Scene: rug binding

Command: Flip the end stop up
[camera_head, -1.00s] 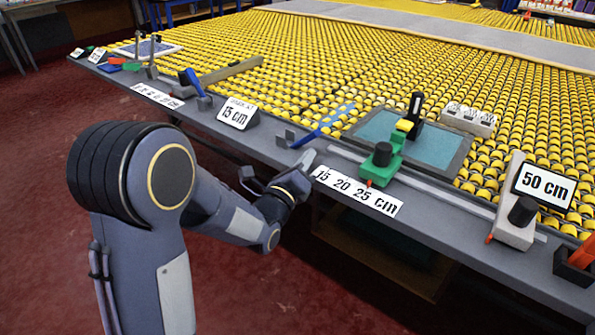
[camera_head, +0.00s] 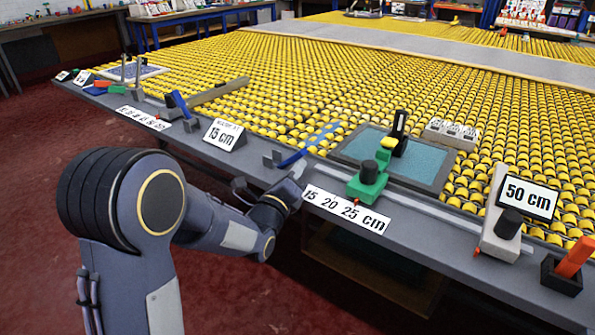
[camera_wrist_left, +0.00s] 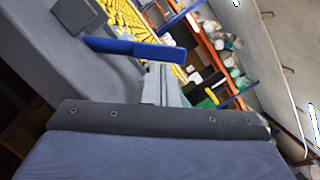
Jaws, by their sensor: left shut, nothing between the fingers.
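The end stop near my left gripper has a grey block (camera_head: 271,160) at the table's front edge and a blue lever (camera_head: 293,158) lying low, slanting toward the rollers. In the left wrist view the blue lever (camera_wrist_left: 135,48) crosses just beyond the fingers, with a grey block (camera_wrist_left: 80,17) at its left end. My left gripper (camera_head: 298,169) is shut and empty, its tips close beside the lever at the table edge. The left wrist view shows the closed fingers (camera_wrist_left: 163,85) below the lever; I cannot tell whether they touch it. My right gripper is not in view.
A second blue lever (camera_head: 181,104) stands tilted up farther left, near a "15 cm" sign (camera_head: 224,134). A green clamp block (camera_head: 368,181) sits on the rail to the right, by a "15 20 25 cm" label (camera_head: 345,209). Yellow rollers (camera_head: 300,95) fill the table beyond.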

